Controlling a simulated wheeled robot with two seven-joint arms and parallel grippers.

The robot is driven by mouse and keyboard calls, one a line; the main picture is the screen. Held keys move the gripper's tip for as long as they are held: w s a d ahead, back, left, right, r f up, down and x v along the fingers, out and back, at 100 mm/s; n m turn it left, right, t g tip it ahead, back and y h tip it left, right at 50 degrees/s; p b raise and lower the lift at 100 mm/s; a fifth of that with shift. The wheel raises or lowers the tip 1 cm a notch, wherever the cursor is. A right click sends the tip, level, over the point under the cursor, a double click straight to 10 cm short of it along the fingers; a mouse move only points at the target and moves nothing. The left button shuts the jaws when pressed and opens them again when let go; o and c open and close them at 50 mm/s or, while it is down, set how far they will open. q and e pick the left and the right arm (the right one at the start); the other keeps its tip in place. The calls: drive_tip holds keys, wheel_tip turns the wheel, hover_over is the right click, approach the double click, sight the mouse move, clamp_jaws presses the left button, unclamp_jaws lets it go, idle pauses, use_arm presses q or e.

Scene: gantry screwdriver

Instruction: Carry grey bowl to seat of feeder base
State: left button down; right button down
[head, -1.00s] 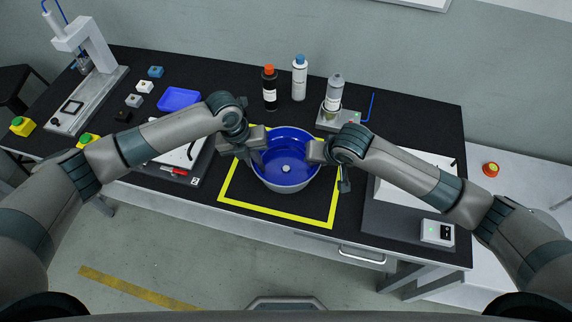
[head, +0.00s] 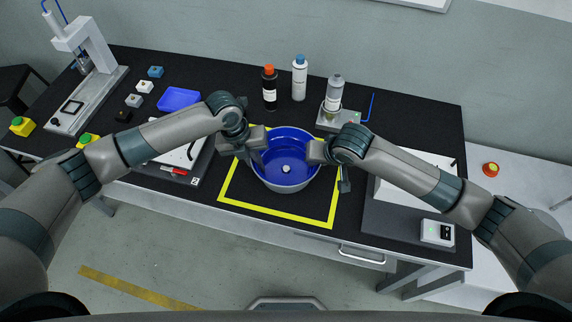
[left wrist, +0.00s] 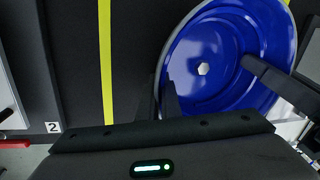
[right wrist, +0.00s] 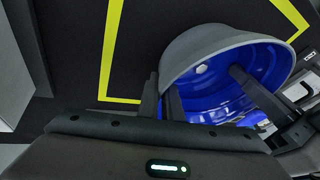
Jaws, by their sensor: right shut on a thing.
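The grey bowl (head: 287,187), blue inside with a small pale hub at its centre, is at the yellow-outlined area of the black bench. It also shows in the left wrist view (left wrist: 215,98) and in the right wrist view (right wrist: 207,45). My left gripper (head: 258,155) is at its left rim, fingers close together astride the rim; their grip is unclear. My right gripper (head: 318,158) is shut on the bowl's right rim, one finger inside. A grey block (head: 327,119) behind the bowl may be the feeder base; its seat cannot be made out.
A blue tray (head: 179,99) and small blocks lie left. A pale panel (head: 392,193) and switch box (head: 437,232) are right. The area inside the yellow outline (head: 275,219) is clear in front of the bowl.

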use_arm(q)
drive_tip(key=shift+w+d+r, duration=0.1)
drive_tip(key=shift+w+r, duration=0.05)
drive_tip(key=shift+r, duration=0.05)
use_arm(e)
drive_tip(key=shift+r, duration=0.15)
idle(0.4)
